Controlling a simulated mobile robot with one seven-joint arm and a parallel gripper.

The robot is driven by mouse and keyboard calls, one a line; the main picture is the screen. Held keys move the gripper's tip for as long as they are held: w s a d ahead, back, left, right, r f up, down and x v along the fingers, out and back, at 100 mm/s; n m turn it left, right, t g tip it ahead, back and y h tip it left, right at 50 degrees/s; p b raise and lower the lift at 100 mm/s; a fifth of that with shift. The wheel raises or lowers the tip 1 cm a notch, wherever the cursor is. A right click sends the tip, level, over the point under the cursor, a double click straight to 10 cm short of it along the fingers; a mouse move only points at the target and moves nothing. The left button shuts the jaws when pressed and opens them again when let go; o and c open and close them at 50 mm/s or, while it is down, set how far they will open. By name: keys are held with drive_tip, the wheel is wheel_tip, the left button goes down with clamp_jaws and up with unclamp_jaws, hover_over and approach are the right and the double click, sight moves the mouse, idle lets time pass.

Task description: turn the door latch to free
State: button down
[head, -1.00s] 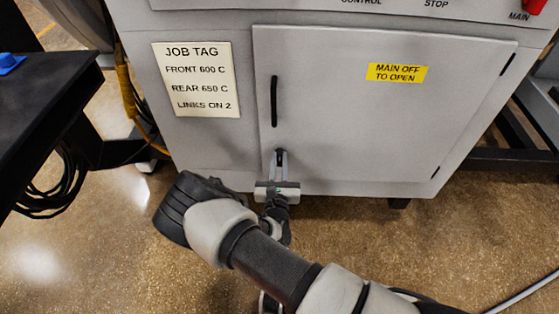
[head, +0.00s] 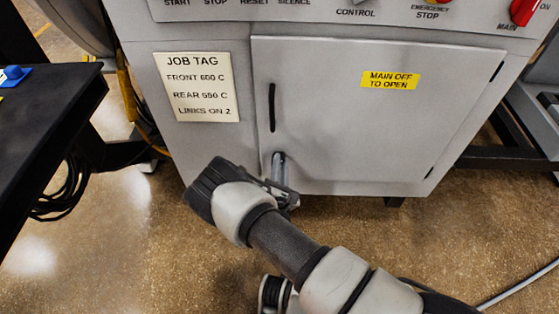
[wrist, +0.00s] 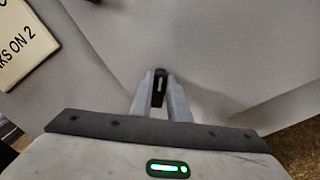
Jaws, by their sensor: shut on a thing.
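The door latch (wrist: 159,88) is a small dark lever with a pale line on it, low on the left side of the grey cabinet door (head: 350,140). In the wrist view it stands between my two fingertips. My gripper (wrist: 160,92) is shut on it. In the head view my gripper (head: 279,160) reaches the door's lower left, and the latch is mostly hidden there by the fingers. In the wrist view the job tag's lettering is tilted, so my gripper is rolled relative to the door, with the latch in line with the fingers.
A black door handle (head: 271,107) is above the latch. A yellow "MAIN OFF TO OPEN" label (head: 390,80) is on the door, and a job tag (head: 203,87) is to its left. A red main switch (head: 524,11) is at top right. A black table (head: 40,110) stands at left.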

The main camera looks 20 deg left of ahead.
drive_tip(key=m, duration=0.1)
drive_tip(key=m+p, duration=0.1)
drive_tip(key=m, duration=0.3)
drive_tip(key=shift+d+f, duration=0.25)
drive_tip(key=shift+f+m+p, duration=0.2)
drive_tip(key=shift+m+p, duration=0.1)
drive_tip(key=shift+m, duration=1.4)
drive_tip(key=c, duration=1.7)
unclamp_jaws()
drive_tip(key=p+v, duration=0.2)
drive_tip(key=v, duration=1.5)
drive_tip(key=shift+s+d+p, duration=0.15)
drive_tip(key=shift+p, duration=0.15)
